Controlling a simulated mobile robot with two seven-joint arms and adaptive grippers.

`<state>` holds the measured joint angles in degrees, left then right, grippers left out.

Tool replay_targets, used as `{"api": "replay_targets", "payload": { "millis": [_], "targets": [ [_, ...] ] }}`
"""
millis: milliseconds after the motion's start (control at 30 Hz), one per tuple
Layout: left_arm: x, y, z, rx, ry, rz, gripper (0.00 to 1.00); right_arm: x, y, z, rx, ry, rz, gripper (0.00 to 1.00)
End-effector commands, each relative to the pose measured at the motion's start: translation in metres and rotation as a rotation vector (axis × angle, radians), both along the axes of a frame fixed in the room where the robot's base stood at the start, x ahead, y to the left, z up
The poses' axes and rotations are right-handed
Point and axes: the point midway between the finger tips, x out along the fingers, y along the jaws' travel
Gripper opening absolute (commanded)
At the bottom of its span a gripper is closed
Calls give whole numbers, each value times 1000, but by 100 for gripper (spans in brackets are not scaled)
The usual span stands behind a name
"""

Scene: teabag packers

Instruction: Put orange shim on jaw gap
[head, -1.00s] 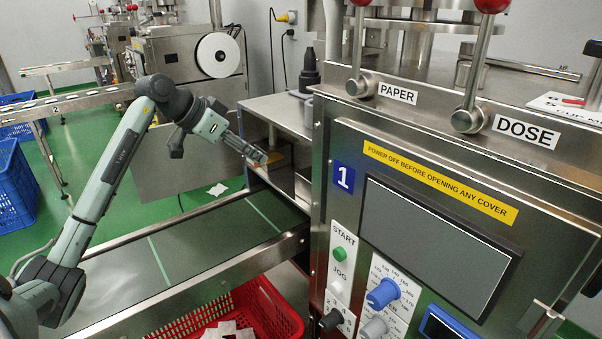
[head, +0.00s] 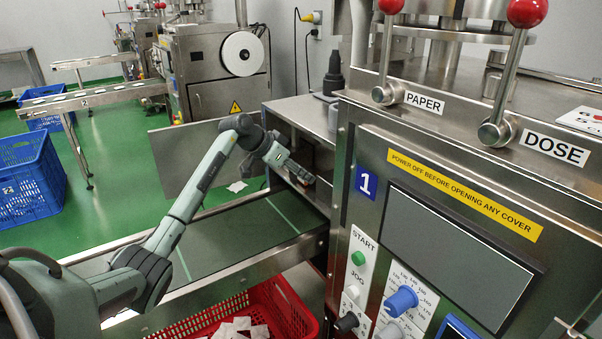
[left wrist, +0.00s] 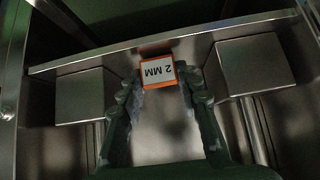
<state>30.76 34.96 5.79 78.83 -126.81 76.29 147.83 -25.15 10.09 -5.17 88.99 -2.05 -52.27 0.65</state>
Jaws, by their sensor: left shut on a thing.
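The orange shim (left wrist: 170,86) is a small block with a white label reading "2 MM", upside down in the left wrist view. My left gripper (left wrist: 158,76) is shut on it, one finger on each side. Two square metal jaw blocks (left wrist: 79,97) (left wrist: 252,66) stand left and right of the shim, with the jaw gap between them. The shim is over the far part of this gap; I cannot tell whether it touches anything. In the head view the left gripper (head: 302,175) is at the machine's side opening, and the shim is too small to make out. My right gripper is not in view.
A metal rail (left wrist: 110,55) runs behind the jaw blocks. The machine front panel (head: 365,215) stands right of my left arm. A green conveyor belt (head: 235,235) runs below the arm, with a red crate (head: 290,308) in front. An open metal door (head: 180,165) stands behind.

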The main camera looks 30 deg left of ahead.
Motion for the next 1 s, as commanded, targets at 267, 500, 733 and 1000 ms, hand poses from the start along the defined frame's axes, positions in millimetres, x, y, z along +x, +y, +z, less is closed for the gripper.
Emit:
{"api": "replay_targets", "payload": {
  "millis": [267,500,733,1000],
  "targets": [
    [0,1,-4,2,-2,1,7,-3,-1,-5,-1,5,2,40],
    [0,1,-5,2,-2,1,52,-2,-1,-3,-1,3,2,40],
    [0,1,-5,2,-2,1,54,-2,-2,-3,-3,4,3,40],
    [-11,7,9,5,-4,2,54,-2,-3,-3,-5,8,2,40]
  ]
}}
